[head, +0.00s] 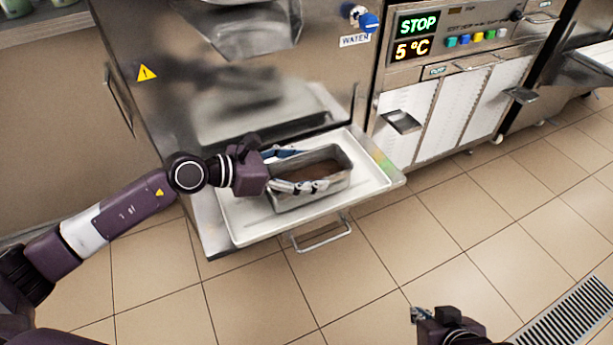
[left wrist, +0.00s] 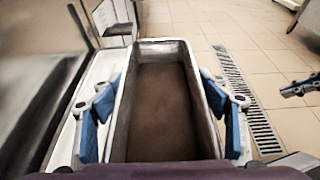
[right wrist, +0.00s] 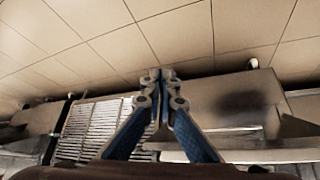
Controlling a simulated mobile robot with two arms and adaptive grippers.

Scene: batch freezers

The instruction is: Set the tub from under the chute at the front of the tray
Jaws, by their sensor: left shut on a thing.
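The tub (head: 312,200) is a long metal pan with brown contents, over the white tray (head: 236,228) that sticks out from the freezer's front. It looks level; I cannot tell whether its base touches the tray. My left gripper (head: 314,170) is shut on the tub, with one finger along each long side. In the left wrist view the tub (left wrist: 203,105) lies lengthwise between the blue fingers. The metal chute (head: 240,32) is on the freezer front, above and behind the tub. My right gripper (head: 420,314) is low at the bottom right, shut and empty, its fingertips together in the right wrist view (right wrist: 160,76).
A handle bar (head: 322,238) juts out below the tray. A panel (head: 450,38) reading STOP and 5 °C is on the right, above white louvred doors (head: 437,112). A floor drain grate (head: 570,312) is at lower right. The tiled floor ahead is clear.

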